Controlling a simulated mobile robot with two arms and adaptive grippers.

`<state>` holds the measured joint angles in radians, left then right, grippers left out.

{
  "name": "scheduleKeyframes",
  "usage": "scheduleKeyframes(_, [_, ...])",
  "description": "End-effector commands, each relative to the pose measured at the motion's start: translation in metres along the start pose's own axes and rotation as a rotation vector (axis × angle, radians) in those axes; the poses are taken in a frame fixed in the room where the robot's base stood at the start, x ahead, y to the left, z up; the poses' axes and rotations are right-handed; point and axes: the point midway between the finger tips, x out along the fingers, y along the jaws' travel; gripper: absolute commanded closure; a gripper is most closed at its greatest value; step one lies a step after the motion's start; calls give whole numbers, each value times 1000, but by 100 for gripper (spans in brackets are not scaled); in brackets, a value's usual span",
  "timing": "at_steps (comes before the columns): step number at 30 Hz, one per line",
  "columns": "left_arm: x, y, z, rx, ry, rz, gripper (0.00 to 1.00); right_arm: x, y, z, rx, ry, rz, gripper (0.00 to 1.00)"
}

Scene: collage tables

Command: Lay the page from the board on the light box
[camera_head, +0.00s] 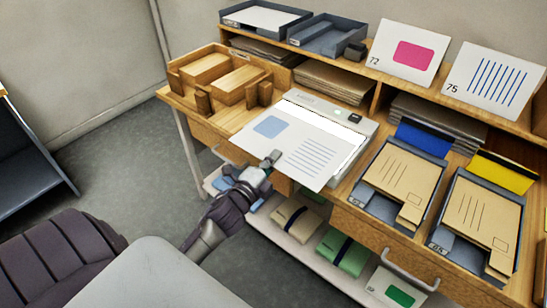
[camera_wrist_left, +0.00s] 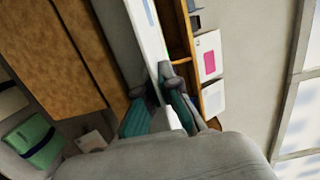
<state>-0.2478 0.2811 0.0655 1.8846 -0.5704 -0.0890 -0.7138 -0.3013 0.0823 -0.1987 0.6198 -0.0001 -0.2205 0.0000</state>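The page (camera_head: 268,127), white with a blue square and blue lines, lies over the light box (camera_head: 352,121) and covers most of it. A strip of bright panel shows along the page's right side. The page's near edge sticks out past the desk front. My left gripper (camera_head: 271,160) is at that near edge, its fingers closed on the page. In the left wrist view, the page (camera_wrist_left: 147,35) shows as a narrow pale strip running to the fingers (camera_wrist_left: 162,92). Whether the page rests flat on the light box is hard to tell. My right gripper and the board are not in view.
A wooden tray with blocks (camera_head: 223,80) stands left of the light box. Right of it are trays with brown envelopes (camera_head: 400,182). Cards with a pink shape (camera_head: 412,52) and blue stripes (camera_head: 492,78) lean at the back. A lower shelf holds bundles (camera_head: 341,252).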

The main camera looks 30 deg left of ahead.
Motion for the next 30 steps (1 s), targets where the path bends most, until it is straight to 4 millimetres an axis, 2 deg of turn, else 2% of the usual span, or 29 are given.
scheduleKeyframes(6, [0, 0, 0, 0, 0, 0, 100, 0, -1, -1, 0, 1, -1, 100])
scheduleKeyframes(12, [0, 0, 0, 0, 0, 0, 66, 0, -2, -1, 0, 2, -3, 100])
scheduleKeyframes(13, [0, 0, 0, 0, 0, 0, 65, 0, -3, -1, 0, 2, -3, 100])
scheduleKeyframes(23, [-3, 1, 0, -1, 0, 2, 65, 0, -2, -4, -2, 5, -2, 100])
scheduleKeyframes(26, [-14, 1, -1, -2, 0, 2, 65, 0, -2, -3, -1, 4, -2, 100])
scheduleKeyframes(30, [-41, 2, 0, -2, -1, 5, 65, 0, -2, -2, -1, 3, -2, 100])
